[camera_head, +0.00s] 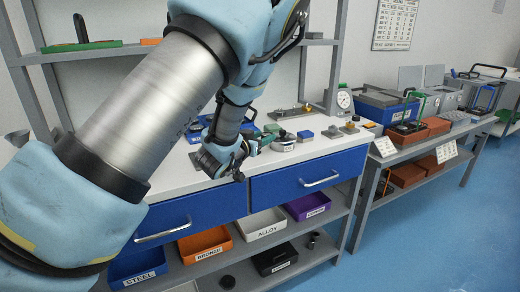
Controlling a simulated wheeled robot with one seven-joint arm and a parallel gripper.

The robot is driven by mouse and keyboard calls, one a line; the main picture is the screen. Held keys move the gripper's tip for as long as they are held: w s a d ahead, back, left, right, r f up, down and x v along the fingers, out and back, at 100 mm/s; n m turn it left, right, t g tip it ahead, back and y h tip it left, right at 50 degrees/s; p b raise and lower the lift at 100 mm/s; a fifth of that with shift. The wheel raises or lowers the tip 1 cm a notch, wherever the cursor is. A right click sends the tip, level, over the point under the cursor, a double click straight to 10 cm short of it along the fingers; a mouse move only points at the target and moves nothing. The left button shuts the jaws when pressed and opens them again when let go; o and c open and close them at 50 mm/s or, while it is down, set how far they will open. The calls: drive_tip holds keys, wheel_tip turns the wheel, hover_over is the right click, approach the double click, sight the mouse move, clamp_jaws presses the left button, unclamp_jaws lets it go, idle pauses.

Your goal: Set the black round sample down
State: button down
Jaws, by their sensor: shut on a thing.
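My gripper (228,165) is low over the left part of the white bench top (330,147), near its front edge. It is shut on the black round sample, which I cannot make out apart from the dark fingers. My own arm hides much of the area around it. I cannot tell whether the sample touches the bench top.
Right of my gripper stand a round black-topped piece (284,138), a blue block (306,135) and a dial gauge (344,100). Below are blue drawers (305,181) and labelled trays, including orange BRONZE (205,245), white ALLOY (262,225) and purple (308,207). Bare bench lies front right.

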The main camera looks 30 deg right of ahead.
sight(263, 157)
drive_tip(key=shift+f, duration=2.05)
drive_tip(key=shift+c, duration=1.9)
unclamp_jaws()
drive_tip(key=shift+f, duration=0.1)
